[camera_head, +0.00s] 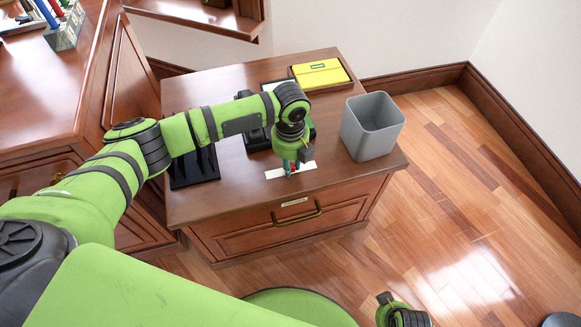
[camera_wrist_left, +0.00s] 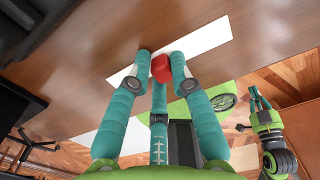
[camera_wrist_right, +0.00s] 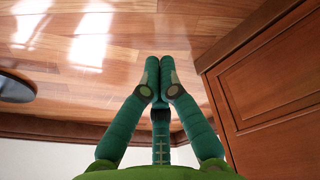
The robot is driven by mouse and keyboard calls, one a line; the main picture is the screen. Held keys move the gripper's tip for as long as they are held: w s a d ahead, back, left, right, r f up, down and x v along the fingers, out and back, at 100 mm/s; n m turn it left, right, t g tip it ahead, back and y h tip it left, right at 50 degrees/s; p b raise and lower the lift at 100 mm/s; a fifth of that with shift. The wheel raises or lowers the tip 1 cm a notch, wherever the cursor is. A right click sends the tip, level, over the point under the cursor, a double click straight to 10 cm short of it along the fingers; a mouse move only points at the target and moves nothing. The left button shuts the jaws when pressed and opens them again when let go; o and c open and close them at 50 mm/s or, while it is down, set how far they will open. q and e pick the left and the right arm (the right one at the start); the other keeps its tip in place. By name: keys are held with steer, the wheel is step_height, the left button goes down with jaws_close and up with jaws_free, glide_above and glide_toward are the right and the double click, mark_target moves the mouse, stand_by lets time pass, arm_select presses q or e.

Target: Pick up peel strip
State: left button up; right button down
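A white strip (camera_head: 278,173), which looks like the peel strip, lies flat near the front edge of the cabinet top (camera_head: 235,195). It also shows in the left wrist view (camera_wrist_left: 205,42), just beyond the fingertips. My left gripper (camera_head: 292,168) points down at the strip. Its fingers close around a small red piece (camera_wrist_left: 161,68), touching it from both sides. Whether the red piece is joined to the strip is hidden by the fingers. My right gripper (camera_wrist_right: 158,75) has its fingertips together with nothing between them, off to the side above the floor.
A grey bin (camera_head: 372,128) stands right of the strip on the cabinet top. A yellow box (camera_head: 320,74) lies at the back. A black rack (camera_head: 195,170) stands left, and a dark device sits behind my left gripper. The drawer (camera_head: 300,218) below is shut.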

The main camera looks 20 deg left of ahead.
arm_select(q)
steer(key=shift+r, duration=0.1)
steer(key=shift+c, duration=0.2)
